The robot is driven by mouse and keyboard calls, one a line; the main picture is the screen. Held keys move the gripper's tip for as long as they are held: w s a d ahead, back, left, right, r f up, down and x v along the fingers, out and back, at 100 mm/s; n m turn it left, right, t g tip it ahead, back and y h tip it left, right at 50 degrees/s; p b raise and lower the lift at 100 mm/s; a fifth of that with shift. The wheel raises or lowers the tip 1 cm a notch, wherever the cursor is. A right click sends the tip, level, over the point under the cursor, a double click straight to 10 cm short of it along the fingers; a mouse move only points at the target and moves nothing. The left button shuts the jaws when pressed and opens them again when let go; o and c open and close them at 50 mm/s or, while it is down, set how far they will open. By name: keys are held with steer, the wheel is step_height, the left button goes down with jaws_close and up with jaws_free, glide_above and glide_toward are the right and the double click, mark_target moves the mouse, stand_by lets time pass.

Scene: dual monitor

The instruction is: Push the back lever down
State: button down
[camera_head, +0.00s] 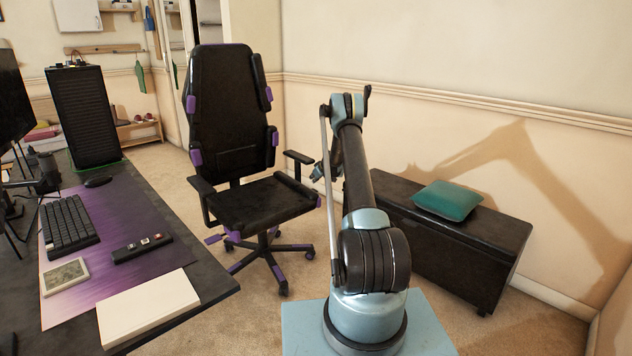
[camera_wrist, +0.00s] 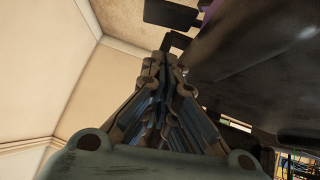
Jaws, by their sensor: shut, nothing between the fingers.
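The black and purple office chair (camera_head: 232,125) stands beyond the desk, with its seat (camera_head: 255,203) and armrests in view. A small purple paddle (camera_head: 213,239) sticks out under the seat's left side; I cannot tell whether it is the back lever. No lever is clearly recognisable on the right side, where my arm is. My gripper (camera_wrist: 165,64) is shut and empty in the wrist view. Dark chair surface (camera_wrist: 250,65) fills the right of that view, and a small dark block (camera_wrist: 180,40) lies just beyond the fingertips. In the head view my gripper is mostly hidden behind my arm.
The desk (camera_head: 205,277) with keyboard (camera_head: 68,224) and white box (camera_head: 147,308) is at the left. A dark bench (camera_head: 450,243) with a green cushion (camera_head: 447,200) stands against the wall at right. Carpet shows between chair and desk.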

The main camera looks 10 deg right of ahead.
mark_target(312, 193)
steer(key=x, duration=0.5)
steer(key=shift+w+a+f, duration=0.15)
steer(key=shift+w+f, duration=0.05)
steer(key=shift+f, duration=0.05)
steer(key=shift+w+d+f, duration=0.15)
steer(key=shift+d+f, duration=0.05)
steer(key=shift+f, duration=0.85)
steer(key=shift+d+f, duration=0.1)
steer(key=shift+f, duration=0.85)
